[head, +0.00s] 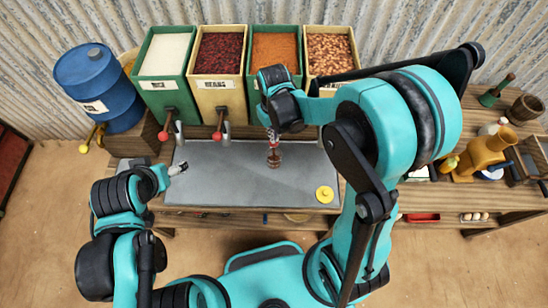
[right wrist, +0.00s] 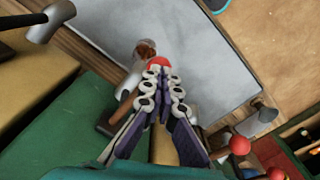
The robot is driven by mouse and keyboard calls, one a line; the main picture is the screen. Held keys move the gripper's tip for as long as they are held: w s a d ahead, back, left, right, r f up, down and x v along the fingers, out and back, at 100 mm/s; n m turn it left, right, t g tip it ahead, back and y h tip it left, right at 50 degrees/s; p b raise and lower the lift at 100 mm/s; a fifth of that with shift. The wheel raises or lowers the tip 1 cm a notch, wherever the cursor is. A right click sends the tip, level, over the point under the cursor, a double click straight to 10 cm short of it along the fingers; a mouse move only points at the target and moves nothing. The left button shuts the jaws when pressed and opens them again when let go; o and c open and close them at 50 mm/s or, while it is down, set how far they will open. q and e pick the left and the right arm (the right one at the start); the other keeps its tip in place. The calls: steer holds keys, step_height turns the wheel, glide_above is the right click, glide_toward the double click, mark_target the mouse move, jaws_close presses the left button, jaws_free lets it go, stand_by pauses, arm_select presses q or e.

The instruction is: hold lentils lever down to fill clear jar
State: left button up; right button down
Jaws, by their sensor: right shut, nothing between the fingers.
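The lentils bin (head: 275,54) is green with orange lentils, third from the left in the row. Its lever's red knob shows in the right wrist view (right wrist: 158,62), right at the tips of my right gripper (right wrist: 158,74). That gripper is shut with nothing between its fingers and appears to touch the knob. In the head view my right gripper (head: 273,138) is partly hidden by its own arm. The clear jar (head: 274,161) stands on the grey mat below, with brownish-orange contents; it also shows in the right wrist view (right wrist: 146,48). My left gripper (head: 177,169) is over the mat's left end, its fingers unclear.
Bins of white grain (head: 168,48), red beans (head: 220,55) and speckled beans (head: 329,50) flank the lentils. A yellow lid (head: 324,194) lies on the mat's right. A blue barrel (head: 97,80) stands left; bottles and an ochre jug (head: 487,152) stand right. The mat's middle is mostly clear.

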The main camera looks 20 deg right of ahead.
stand_by(0.4)
step_height(320, 180, up, 6)
steer(key=p, duration=0.4)
steer(key=shift+f, duration=0.35)
steer(key=s+d+r+m+t, duration=0.1)
steer(key=s+d+r+t, duration=0.15)
steer(key=s+r, duration=0.3)
steer(key=s+d+r+m+t, duration=0.2)
steer(key=s+r+t, duration=0.2)
steer(key=s+r, duration=0.15)
step_height(320, 180, down, 25)
steer(key=b, duration=2.5)
steer(key=shift+w+r+t, duration=0.2)
steer(key=shift+w+t, duration=0.15)
